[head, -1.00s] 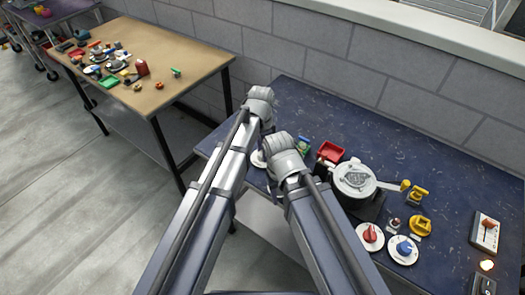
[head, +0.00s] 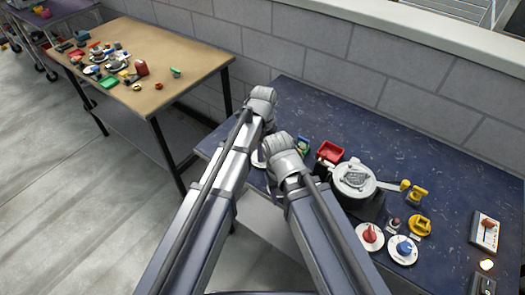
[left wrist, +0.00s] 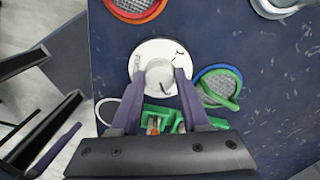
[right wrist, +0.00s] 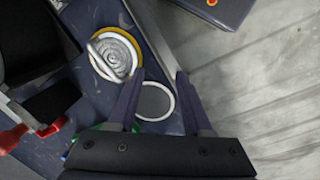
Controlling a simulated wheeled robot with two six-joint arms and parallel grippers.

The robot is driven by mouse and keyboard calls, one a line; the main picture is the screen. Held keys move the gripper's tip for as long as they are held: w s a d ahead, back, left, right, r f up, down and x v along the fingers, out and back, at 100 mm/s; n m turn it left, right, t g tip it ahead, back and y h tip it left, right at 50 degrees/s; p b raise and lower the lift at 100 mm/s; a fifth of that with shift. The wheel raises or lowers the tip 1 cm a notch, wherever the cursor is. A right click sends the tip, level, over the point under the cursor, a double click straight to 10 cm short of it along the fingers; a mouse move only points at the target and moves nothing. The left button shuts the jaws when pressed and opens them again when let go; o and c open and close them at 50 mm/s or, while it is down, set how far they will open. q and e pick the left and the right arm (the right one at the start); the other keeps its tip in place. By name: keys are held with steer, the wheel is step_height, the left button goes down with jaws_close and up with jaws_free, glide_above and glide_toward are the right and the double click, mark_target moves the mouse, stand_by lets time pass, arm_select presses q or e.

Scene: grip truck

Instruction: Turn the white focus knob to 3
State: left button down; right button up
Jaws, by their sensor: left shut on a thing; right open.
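The white focus knob (left wrist: 160,72) stands on a round white dial plate (left wrist: 145,50) in the left wrist view. My left gripper (left wrist: 161,77) is shut on this knob, one finger on each side. Dark marks show on the dial, but I cannot read its numbers or the knob's setting. In the head view only an edge of the white dial (head: 257,159) shows beside my arm; the knob is hidden. My right gripper (right wrist: 160,72) is open and empty in the right wrist view, above a grey disc with a white rim (right wrist: 154,102).
Near the left gripper are a green-and-blue ringed disc (left wrist: 220,86), a red-orange ringed disc (left wrist: 135,6) and a green part (left wrist: 158,117). A red tray (head: 330,152), a round machine (head: 354,178), and red (head: 369,236) and blue (head: 403,249) knobs stand farther right. The back of the blue table is clear.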

stand_by(0.3)
arm_select(q)
steer(key=shift+c, duration=1.9)
jaws_free()
step_height(320, 180, up, 8)
steer(key=p, duration=0.8)
steer(key=shift+w, duration=0.15)
steer(key=shift+f, duration=0.1)
